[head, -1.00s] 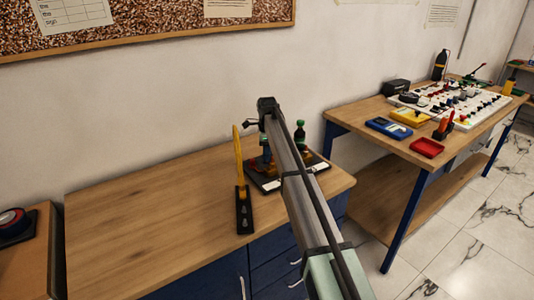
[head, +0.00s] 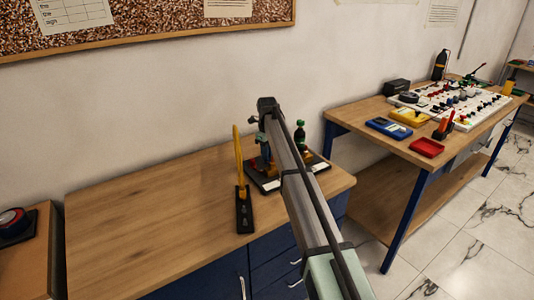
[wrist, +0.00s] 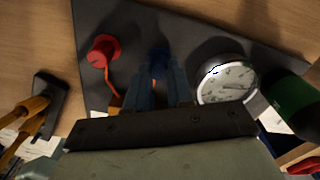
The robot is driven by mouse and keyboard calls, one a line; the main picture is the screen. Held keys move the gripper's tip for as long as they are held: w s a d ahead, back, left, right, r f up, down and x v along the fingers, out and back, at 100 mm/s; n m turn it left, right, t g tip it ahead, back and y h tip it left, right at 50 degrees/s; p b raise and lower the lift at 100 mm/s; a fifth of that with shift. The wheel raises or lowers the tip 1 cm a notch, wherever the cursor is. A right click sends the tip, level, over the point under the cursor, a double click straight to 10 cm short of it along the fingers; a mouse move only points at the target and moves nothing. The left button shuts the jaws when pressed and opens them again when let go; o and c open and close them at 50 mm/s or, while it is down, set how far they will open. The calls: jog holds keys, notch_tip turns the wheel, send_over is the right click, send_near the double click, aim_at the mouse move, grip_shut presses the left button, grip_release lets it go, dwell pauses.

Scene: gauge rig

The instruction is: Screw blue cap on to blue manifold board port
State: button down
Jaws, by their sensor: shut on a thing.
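In the wrist view, my gripper (wrist: 158,72) points down over the dark manifold board (wrist: 100,14). It is shut on a dark blue piece, which I take to be the blue cap (wrist: 157,54). The fingers and shadow hide most of the cap, and I cannot see a blue port below it or tell whether the two touch. A red cap or knob (wrist: 102,50) stands to the left and a round white gauge (wrist: 228,82) to the right. In the head view, my arm covers much of the board (head: 264,186), and blue shows beside the arm's end.
A dark green bottle-like part (head: 300,136) stands at the board's right. A black stand (head: 244,214) with an upright yellow piece (head: 238,160) is just left of the board. The wooden bench (head: 150,220) is clear farther left. A second table (head: 370,115) stands at right.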

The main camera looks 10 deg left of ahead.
jog(key=m, duration=0.5)
jog(key=shift+w, duration=0.1)
jog(key=c, duration=1.2)
grip_release()
jog(key=n, duration=1.2)
jog(key=shift+n, duration=0.4)
jog(key=n, duration=0.5)
jog(key=shift+n, duration=3.1)
